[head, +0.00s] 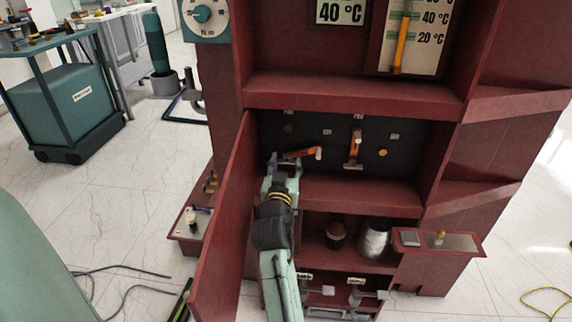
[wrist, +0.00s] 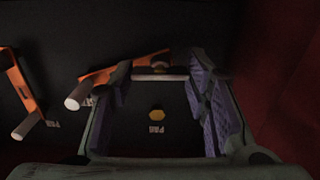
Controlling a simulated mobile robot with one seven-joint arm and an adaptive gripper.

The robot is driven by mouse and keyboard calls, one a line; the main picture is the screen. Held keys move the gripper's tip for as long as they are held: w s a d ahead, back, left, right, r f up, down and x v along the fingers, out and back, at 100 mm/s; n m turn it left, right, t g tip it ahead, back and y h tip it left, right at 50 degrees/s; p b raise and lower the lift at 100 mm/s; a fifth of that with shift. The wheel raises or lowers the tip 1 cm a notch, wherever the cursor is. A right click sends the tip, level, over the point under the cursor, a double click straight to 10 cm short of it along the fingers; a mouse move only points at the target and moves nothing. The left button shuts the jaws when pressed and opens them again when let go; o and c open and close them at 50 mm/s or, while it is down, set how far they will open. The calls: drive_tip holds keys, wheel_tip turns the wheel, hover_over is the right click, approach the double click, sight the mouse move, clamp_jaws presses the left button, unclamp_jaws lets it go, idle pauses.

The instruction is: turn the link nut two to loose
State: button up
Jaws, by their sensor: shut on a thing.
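Two orange links sit on the dark panel (head: 336,129) inside the open red cabinet. The left link (head: 303,153) lies nearly level, with a pale peg at its right end. The right link (head: 355,147) hangs upright. In the wrist view, the left link (wrist: 100,75) runs to a nut (wrist: 160,68) at its pivot end, and the other link (wrist: 22,88) is at far left. My gripper (head: 279,160) reaches the left link's pivot end. I cannot read which nut is number two.
Yellow hex studs (head: 382,152) and small labels are on the panel. The open red door (head: 226,222) stands close to the left of my arm. A red shelf (head: 350,193) lies below the panel, with a dark jar (head: 336,232) and a silver cylinder (head: 374,240) beneath.

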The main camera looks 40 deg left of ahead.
drive_tip(key=n+p, duration=0.2)
drive_tip(key=n, duration=0.2)
drive_tip(key=shift+r+n, duration=0.15)
drive_tip(key=shift+n, duration=0.15)
drive_tip(key=n+p, duration=0.2)
drive_tip(key=n, duration=0.2)
drive_tip(key=shift+p, duration=0.3)
drive_tip(key=n+p, duration=0.2)
drive_tip(key=n, duration=0.2)
drive_tip(key=shift+n+p, duration=1.6)
drive_tip(key=shift+n, duration=0.7)
drive_tip(key=shift+a, duration=0.1)
drive_tip(key=o, duration=1.2)
drive_tip(key=shift+f, duration=0.2)
drive_tip(key=shift+c, duration=0.2)
